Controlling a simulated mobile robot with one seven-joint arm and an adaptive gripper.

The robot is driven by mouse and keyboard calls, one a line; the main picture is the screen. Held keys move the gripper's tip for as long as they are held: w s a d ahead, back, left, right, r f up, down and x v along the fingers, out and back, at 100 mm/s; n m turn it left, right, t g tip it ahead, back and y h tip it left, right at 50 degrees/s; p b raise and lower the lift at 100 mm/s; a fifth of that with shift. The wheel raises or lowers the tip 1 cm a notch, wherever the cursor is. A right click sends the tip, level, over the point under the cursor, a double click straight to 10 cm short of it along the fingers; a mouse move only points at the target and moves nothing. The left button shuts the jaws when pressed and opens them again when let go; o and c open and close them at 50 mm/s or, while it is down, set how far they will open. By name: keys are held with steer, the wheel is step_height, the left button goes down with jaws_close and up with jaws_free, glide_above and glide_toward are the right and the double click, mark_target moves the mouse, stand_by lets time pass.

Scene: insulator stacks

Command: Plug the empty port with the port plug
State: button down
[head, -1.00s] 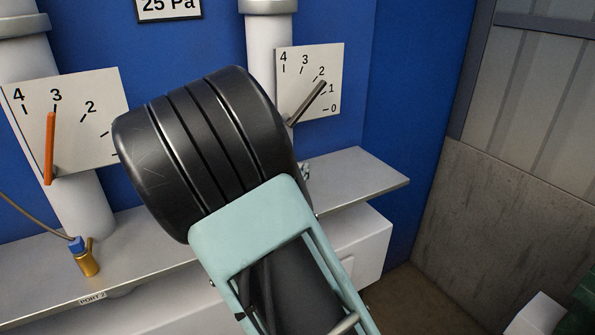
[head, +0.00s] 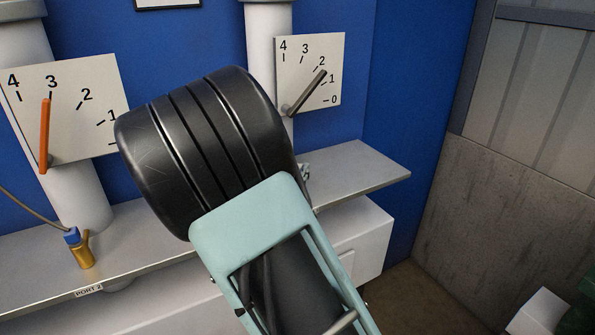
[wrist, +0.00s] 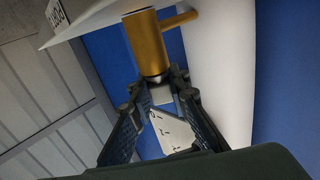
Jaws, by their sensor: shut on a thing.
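My gripper (wrist: 164,84) shows in the wrist view, its two dark fingers closing in from both sides. Between the fingertips is a small grey block, which looks like the port plug (wrist: 161,96); most of it is hidden. A brass port (wrist: 147,42) with a side stub is right at the fingertips, in line with the plug. I cannot tell whether the plug is touching it or inside it. In the head view my arm covers the gripper and this port. Another brass port (head: 86,255), labelled PORT 2, carries a blue hose connector (head: 72,236).
A grey shelf (head: 350,178) runs along the blue wall. Two white pipes rise behind it with dial plates, the left one (head: 80,125) with an orange needle, the right one (head: 328,92) with a grey needle. A grey panelled wall (head: 510,180) stands at the right.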

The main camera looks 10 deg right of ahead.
steer(key=c, duration=1.8)
jaws_free()
steer(key=shift+o, duration=0.2)
steer(key=shift+f, duration=0.1)
steer(key=v, duration=1.2)
